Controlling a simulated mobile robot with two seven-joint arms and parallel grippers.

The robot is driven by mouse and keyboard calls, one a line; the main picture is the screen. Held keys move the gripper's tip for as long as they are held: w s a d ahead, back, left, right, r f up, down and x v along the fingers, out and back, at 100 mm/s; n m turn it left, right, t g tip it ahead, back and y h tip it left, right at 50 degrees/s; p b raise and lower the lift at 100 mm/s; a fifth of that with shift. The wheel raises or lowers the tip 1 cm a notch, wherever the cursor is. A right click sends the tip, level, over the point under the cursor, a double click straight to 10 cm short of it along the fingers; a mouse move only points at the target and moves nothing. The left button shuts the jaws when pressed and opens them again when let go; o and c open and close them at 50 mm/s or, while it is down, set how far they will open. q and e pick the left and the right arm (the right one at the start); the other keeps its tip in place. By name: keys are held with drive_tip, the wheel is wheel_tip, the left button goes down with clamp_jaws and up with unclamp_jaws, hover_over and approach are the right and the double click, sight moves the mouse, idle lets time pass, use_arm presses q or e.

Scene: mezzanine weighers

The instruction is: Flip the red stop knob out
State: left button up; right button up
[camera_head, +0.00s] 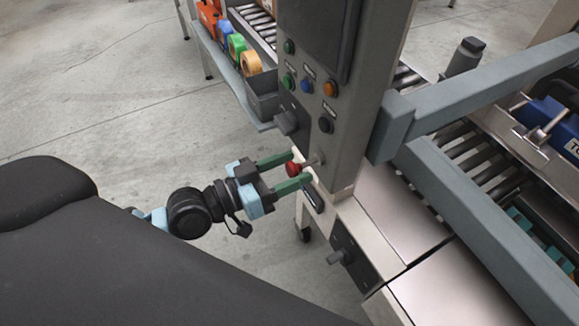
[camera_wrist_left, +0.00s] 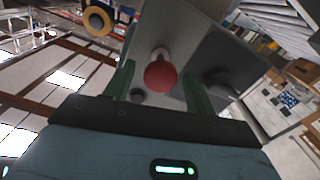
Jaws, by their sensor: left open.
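The red stop knob (camera_head: 292,168) sticks out on a short pale stem from the lower part of the grey control column (camera_head: 336,150). In the left wrist view the round red knob (camera_wrist_left: 160,75) is near the middle, between the two green fingers. My left gripper (camera_head: 289,172) is open, with one green finger on each side of the knob. In the left wrist view the fingers (camera_wrist_left: 160,85) stand apart from the knob, with gaps on both sides. My right gripper is in neither view.
Coloured buttons (camera_head: 308,86) and a dark selector handle (camera_head: 286,122) are on the column above the knob. Another dark handle (camera_head: 340,257) is below. Open floor lies left.

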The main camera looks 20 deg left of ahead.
use_arm(q)
drive_tip(key=b+v, duration=0.1)
drive_tip(key=v, duration=0.6)
drive_tip(key=shift+s+a, duration=0.15)
drive_tip(key=shift+s, duration=0.1)
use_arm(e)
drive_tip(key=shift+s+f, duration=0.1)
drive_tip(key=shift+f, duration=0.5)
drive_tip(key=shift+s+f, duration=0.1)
use_arm(q)
drive_tip(key=shift+f, duration=0.1)
drive_tip(key=s+f+n+g+y+p, duration=0.3)
drive_tip(key=s+f+g+y+p, duration=0.2)
drive_tip(key=s+f, duration=1.5)
drive_tip(key=y+p, duration=0.3)
drive_tip(key=y, duration=0.1)
drive_tip(key=shift+p, duration=0.4)
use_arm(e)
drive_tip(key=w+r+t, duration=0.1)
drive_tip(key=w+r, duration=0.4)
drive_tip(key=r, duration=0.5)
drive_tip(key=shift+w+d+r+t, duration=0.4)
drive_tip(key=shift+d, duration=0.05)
